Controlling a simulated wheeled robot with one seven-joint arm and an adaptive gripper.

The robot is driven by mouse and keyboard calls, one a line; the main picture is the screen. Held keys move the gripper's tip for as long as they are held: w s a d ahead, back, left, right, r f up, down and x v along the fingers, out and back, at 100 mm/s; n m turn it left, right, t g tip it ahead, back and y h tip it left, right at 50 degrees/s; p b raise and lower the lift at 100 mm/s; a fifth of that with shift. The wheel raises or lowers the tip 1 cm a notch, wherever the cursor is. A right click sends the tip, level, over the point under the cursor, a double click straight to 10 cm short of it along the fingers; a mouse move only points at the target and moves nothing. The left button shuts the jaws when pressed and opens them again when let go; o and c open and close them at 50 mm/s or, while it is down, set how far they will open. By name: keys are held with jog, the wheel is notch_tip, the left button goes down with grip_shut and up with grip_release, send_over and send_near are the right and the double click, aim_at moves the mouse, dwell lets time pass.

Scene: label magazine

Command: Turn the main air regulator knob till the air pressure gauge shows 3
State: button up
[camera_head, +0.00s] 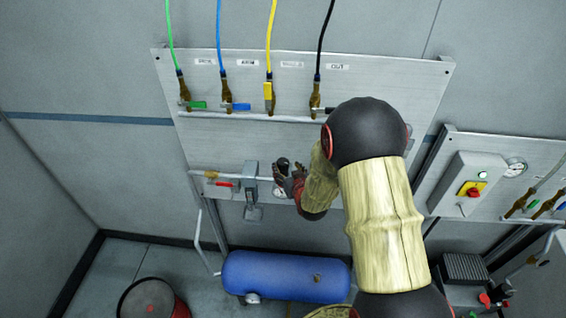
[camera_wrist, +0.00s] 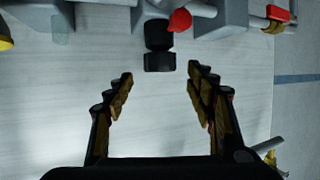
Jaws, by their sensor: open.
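The black regulator knob (camera_head: 283,162) sits on the pipe of the grey wall panel. In the wrist view the knob (camera_wrist: 159,60) is a black stepped cylinder just beyond my fingertips, roughly centred between them. My gripper (camera_head: 287,178) is at the knob in the head view. In the wrist view its two fingers (camera_wrist: 160,80) are spread wide with nothing between them. A small pale round face, perhaps the air pressure gauge (camera_head: 279,192), shows partly behind my gripper; its needle cannot be read.
A red-handled valve (camera_head: 222,184) and a grey filter unit (camera_head: 252,182) are left of the knob. Hose valves (camera_head: 226,103) line the panel above. A blue tank (camera_head: 285,277) lies below. A second panel (camera_head: 479,182) with a gauge (camera_head: 515,167) is at right.

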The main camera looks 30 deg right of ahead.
aim_at(285, 163)
jog(key=shift+p+x, duration=0.35)
jog(key=shift+x, duration=2.75)
jog(key=shift+c, duration=0.4)
jog(key=c, duration=1.1)
jog(key=shift+n+y+b, duration=0.4)
jog(key=shift+d+n+t+y+b, duration=0.1)
jog(key=shift+n+t+y+b, duration=0.3)
jog(key=shift+n+y, duration=0.5)
jog(key=shift+r+n+g+y+p, duration=0.1)
jog(key=shift+n+g+y+p, duration=0.4)
jog(key=shift+n+y, duration=1.35)
jog(key=shift+y, duration=0.35)
jog(key=o, duration=1.1)
jog(key=shift+c, duration=0.2)
